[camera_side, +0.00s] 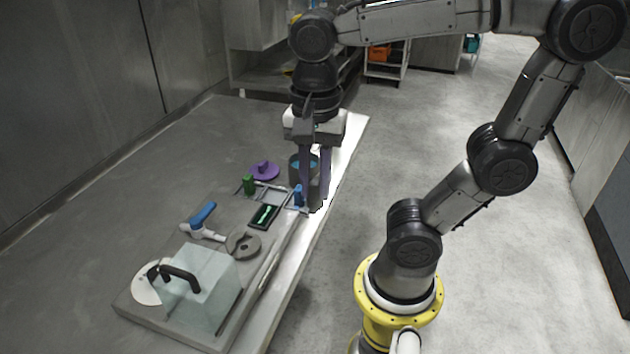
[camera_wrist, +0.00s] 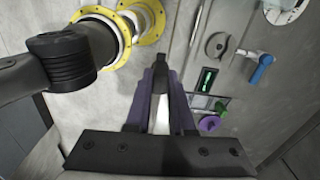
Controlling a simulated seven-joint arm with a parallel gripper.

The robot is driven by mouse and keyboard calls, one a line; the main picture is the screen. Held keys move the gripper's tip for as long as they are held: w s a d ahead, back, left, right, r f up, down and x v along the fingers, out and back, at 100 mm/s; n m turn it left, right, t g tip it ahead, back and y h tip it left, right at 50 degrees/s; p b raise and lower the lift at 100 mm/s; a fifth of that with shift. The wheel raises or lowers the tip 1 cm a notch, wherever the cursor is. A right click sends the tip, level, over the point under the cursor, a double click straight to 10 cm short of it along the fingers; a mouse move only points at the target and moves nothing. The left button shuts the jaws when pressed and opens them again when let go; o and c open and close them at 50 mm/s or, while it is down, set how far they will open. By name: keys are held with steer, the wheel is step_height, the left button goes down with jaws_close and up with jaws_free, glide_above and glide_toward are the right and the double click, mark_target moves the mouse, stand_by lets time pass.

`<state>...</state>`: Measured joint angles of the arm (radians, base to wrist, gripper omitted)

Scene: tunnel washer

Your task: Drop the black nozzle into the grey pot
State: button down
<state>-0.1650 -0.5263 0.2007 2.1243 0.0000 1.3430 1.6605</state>
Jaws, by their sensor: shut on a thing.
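My gripper (camera_side: 314,203) points down over the right edge of the bench in the side view. Its purple-grey fingers are shut on the black nozzle (camera_wrist: 161,64), a small dark piece at the fingertips in the wrist view. In the side view the fingers largely hide the nozzle. A dark grey round vessel with a blue inside, seemingly the grey pot (camera_side: 295,170), stands just behind and left of the fingers, partly hidden by them. I cannot tell the gap between nozzle and pot. I cannot make out the pot clearly in the wrist view.
Left of my gripper are a blue upright piece (camera_side: 298,195), a green knob (camera_side: 249,184), a purple knobbed disc (camera_side: 263,171) and a dark panel (camera_side: 264,216). A blue-handled valve (camera_side: 203,217), a grey disc (camera_side: 243,244) and a clear box (camera_side: 205,290) are nearer. The bench's far left is clear.

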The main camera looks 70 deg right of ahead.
steer(key=w+d+r+n, duration=0.35)
steer(key=w+d, duration=0.55)
steer(key=w, duration=0.3)
steer(key=d+f+m, duration=0.3)
steer(key=d+m, duration=0.1)
steer(key=d, duration=1.3)
steer(key=shift+s+d+f, duration=0.1)
steer(key=shift+s+f, duration=0.1)
steer(key=shift+f, duration=1.25)
steer(key=shift+s+d+f, duration=0.1)
steer(key=shift+s+f, duration=0.05)
steer(key=shift+f, duration=1.3)
steer(key=c, duration=0.7)
jaws_free()
